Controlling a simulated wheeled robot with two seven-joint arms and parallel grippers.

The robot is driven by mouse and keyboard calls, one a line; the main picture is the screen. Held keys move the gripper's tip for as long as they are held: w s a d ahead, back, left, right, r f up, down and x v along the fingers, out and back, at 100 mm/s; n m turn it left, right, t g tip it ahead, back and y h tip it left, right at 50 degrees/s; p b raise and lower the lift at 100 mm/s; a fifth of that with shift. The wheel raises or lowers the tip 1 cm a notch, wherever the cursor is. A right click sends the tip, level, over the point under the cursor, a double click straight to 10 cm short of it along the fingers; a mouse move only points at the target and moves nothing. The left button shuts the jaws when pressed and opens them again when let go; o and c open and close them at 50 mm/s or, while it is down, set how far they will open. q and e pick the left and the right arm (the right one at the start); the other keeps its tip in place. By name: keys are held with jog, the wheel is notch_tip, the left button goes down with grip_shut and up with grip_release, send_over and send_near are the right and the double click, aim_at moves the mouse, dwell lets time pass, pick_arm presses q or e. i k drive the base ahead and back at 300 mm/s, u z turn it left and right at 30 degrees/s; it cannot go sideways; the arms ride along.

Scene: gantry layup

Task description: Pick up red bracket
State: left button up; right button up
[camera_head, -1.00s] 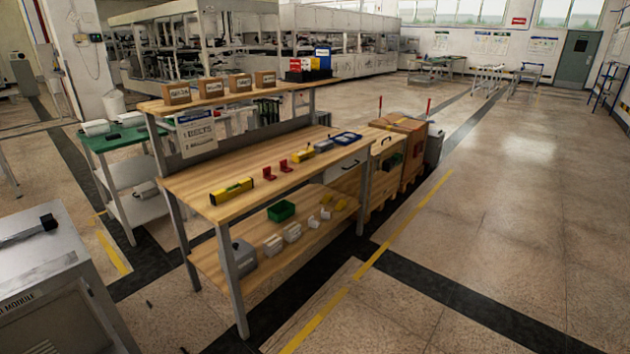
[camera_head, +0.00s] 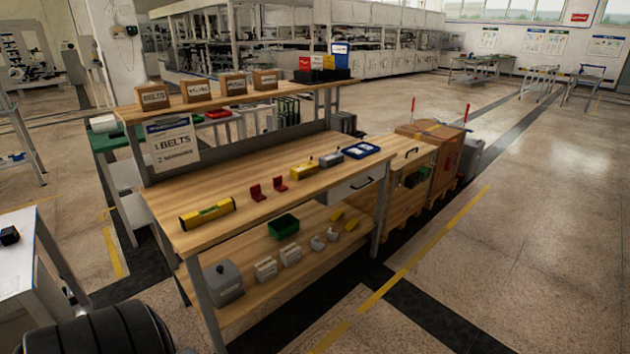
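Two small red brackets lie on the wooden top of the workbench (camera_head: 222,222). The left red bracket (camera_head: 257,193) is near the yellow level (camera_head: 207,214), and the other red bracket (camera_head: 280,184) is just to its right. Both look L-shaped, with one part standing up. Neither of my grippers is in view. A dark rounded part at the bottom left looks like part of my own arm.
A yellow block (camera_head: 303,172), a grey part (camera_head: 331,160) and a blue tray (camera_head: 372,149) lie to the right on the bench top. The lower shelf holds a green bin (camera_head: 284,226) and several small parts. Open floor (camera_head: 520,240) lies to the right.

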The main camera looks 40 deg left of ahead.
aim_at(255, 192)
jog(key=z, duration=0.15)
jog(key=i, duration=2.15)
jog(key=u, duration=0.6)
jog(key=i, duration=1)
jog(key=u, duration=1.65)
jog(key=i, duration=0.85)
jog(key=u, duration=0.7)
